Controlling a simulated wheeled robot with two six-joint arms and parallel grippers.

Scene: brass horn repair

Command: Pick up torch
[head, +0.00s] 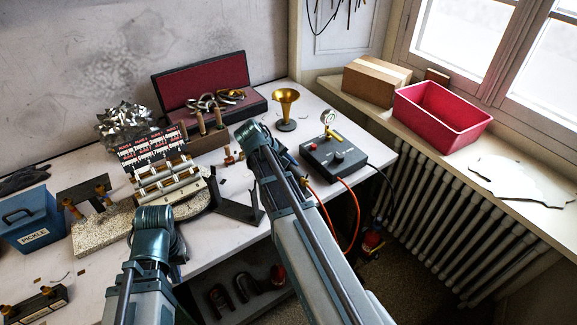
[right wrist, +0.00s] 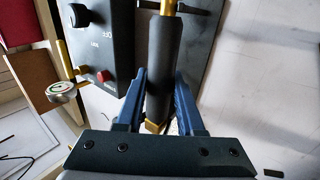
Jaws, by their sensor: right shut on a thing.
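The torch (right wrist: 163,60) has a black cylindrical handle with brass parts at both ends. In the right wrist view it lies between the two blue fingers of my right gripper (right wrist: 160,76), which is shut on the handle. In the head view the right gripper's wrist (head: 256,138) is over the table, left of the control box; my own arm hides the fingers and most or all of the torch. My left gripper (head: 156,222) is at the front of the table near the stone slab; its fingers are hidden behind the wrist.
The black control box (head: 335,157) with gauge is close beside the right gripper, also in the wrist view (right wrist: 100,45). Orange hoses (head: 354,215) run down the table's right side. A brass horn bell (head: 286,98) stands behind. A blue pickle box (head: 32,218) is at left.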

